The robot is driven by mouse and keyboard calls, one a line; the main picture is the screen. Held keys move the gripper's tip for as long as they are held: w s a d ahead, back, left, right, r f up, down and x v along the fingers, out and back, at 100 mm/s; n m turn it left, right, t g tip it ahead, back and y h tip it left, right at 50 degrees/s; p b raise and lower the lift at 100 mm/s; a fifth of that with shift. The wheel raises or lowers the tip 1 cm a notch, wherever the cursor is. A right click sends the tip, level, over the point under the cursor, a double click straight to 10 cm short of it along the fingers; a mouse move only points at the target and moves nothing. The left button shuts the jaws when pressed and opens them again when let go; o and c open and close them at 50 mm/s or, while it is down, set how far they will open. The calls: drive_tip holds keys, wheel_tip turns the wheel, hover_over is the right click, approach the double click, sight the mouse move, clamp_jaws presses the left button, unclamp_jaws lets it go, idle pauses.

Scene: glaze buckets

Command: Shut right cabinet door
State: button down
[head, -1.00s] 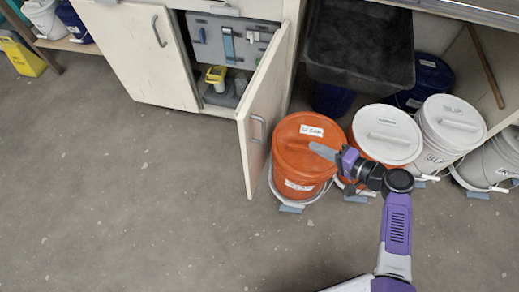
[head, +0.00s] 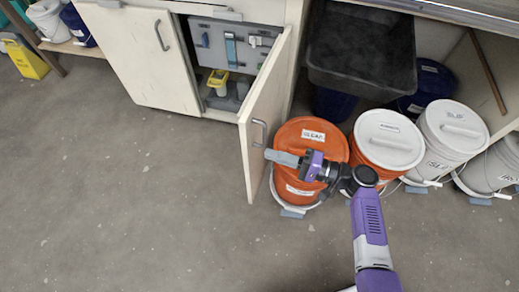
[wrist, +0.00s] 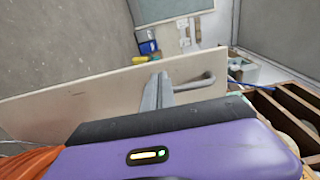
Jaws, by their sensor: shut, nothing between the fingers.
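The right cabinet door (head: 262,120) is cream and stands wide open, its grey handle (head: 259,132) on the face toward the buckets. In the wrist view the door (wrist: 85,97) crosses the picture, with the handle (wrist: 195,83) just right of the fingertips. My gripper (head: 268,155) is shut and empty, over the orange bucket, its tips close to the door's handle side. In the wrist view my gripper (wrist: 157,92) points at the door. I cannot tell whether it touches. The open cabinet interior (head: 225,65) shows behind the door.
The left cabinet door (head: 140,55) is closed. An orange bucket (head: 318,137) stands right beside the open door, with white-lidded buckets (head: 388,140) further right. A black tub (head: 360,45) is above them. The floor (head: 130,190) left of the door is clear.

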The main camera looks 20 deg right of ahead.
sight(249, 148)
drive_tip(key=shift+x, duration=2.3)
